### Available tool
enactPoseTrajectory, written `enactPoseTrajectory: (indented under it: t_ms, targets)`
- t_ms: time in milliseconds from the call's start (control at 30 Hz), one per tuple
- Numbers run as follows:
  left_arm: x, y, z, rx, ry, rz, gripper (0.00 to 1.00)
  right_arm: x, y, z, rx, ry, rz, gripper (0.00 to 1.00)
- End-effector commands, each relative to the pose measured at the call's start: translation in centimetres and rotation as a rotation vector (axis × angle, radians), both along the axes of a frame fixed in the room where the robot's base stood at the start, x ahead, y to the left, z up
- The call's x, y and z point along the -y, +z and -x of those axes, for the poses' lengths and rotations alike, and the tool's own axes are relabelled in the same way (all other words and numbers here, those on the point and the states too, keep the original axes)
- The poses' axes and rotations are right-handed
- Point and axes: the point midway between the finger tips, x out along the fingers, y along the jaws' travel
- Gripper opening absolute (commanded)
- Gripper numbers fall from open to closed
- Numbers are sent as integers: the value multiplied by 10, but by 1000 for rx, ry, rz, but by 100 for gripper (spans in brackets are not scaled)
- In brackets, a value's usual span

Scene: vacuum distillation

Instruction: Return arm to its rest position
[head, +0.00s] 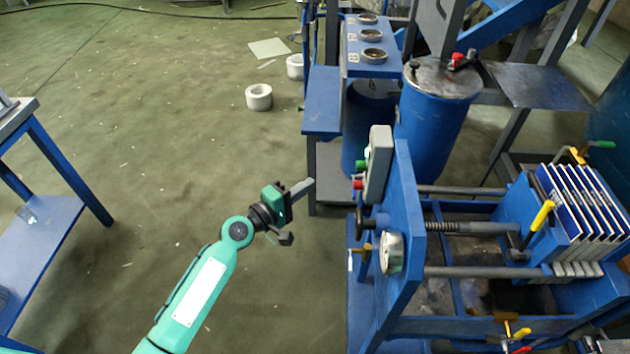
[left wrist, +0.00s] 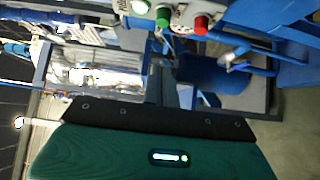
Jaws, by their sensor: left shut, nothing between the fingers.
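My left arm, green with a white panel, reaches up from the bottom of the head view. Its left gripper (head: 304,187) is shut with nothing between the fingers. It hangs in front of the grey control box (head: 379,163), just left of it, and a gap shows between them. The box has a green button (head: 363,166) and a red button (head: 358,184) on its left side. In the left wrist view the green button (left wrist: 163,17) and red button (left wrist: 201,24) show at the top, above my gripper's dark edge. My right gripper is not in view.
The blue filter press frame (head: 404,215) with a gauge (head: 392,253) stands right of my gripper. A blue drum (head: 436,115) and a blue rack (head: 372,62) stand behind. A blue table (head: 40,225) is at the left. The green floor between is mostly clear, with white rolls (head: 259,97) farther back.

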Motion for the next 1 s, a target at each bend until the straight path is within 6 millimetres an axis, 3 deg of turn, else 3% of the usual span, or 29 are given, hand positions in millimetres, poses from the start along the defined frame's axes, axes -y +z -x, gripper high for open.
enactPoseTrajectory:
  t_ms: [533, 667, 767, 867, 1000]
  targets:
    - [-2, 0, 1, 0, 1, 0, 0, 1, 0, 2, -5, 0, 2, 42]
    - [-2, -14, 7, -1, -2, -48, 0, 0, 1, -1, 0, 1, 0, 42]
    - [-4, -49, 24, -3, -15, -175, 0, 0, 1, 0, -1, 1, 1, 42]
    - [-10, -104, 53, -15, -47, -377, 0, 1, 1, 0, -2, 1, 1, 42]
    - [-30, -187, 108, -58, -130, -700, 0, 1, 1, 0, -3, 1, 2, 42]
